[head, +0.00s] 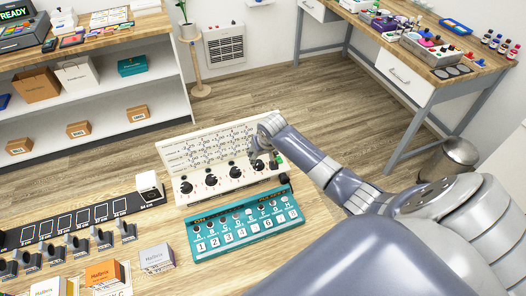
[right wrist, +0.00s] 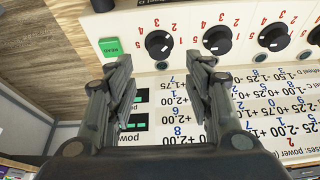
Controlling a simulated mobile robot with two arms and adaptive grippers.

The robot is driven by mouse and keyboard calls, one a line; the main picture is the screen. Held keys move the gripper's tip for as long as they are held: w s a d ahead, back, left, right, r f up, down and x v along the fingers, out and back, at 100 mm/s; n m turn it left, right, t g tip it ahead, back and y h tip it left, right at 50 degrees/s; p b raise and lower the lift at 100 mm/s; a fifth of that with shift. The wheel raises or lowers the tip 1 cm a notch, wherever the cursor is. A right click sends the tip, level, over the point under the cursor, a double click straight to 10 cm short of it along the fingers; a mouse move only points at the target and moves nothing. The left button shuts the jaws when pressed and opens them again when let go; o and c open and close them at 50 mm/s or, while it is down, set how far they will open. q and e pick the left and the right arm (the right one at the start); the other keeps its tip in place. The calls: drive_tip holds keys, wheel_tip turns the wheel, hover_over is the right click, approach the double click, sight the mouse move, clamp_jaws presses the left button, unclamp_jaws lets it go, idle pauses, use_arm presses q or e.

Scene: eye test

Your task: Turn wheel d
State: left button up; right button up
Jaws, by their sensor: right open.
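A white panel (head: 175,166) stands on the table with a row of black wheels on its lower part. The wheel at the right end, likely wheel d (head: 258,165), is partly covered by my right gripper (head: 267,150). In the right wrist view, which is upside down, this end wheel (right wrist: 159,43) has a white mark and red numbers around it. My right gripper (right wrist: 163,62) is open and empty, its fingertips apart on either side just short of this wheel. I cannot tell whether they touch the panel. My left gripper is not in view.
A green button (right wrist: 110,47) sits beside the end wheel. Neighbouring wheels (right wrist: 217,40) are close on the other side. A teal numbered box (head: 245,228) lies in front of the panel. Small boxes (head: 157,256) and a dark strip (head: 75,222) are at the left.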

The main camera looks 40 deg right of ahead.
drive_tip(key=shift+v, duration=1.75)
